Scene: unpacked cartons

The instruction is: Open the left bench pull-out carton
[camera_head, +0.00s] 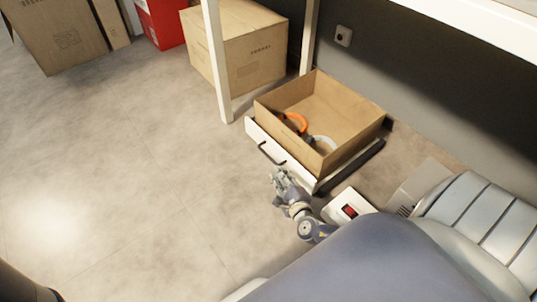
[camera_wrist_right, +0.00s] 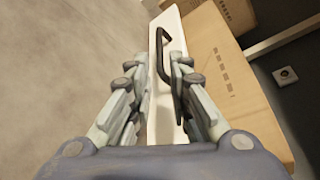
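The pull-out carton (camera_head: 335,105) is an open-topped brown box on a low tray with a white front panel (camera_head: 252,132). An orange ring and a pale curved item lie inside. A black bar handle (camera_head: 271,154) is on the panel; it also shows in the right wrist view (camera_wrist_right: 160,55). My right gripper (camera_head: 280,176) is just in front of the panel, near the handle. In the wrist view its fingers (camera_wrist_right: 160,72) are apart, with the handle's lower end lined up between them. I cannot tell whether they touch it. My left gripper is out of view.
A closed carton (camera_head: 235,55) stands behind a white bench leg (camera_head: 216,60). A red box (camera_head: 162,20) and another carton (camera_head: 60,35) stand at the upper left. A white unit with a red switch (camera_head: 349,209) is right of my gripper. The left floor is clear.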

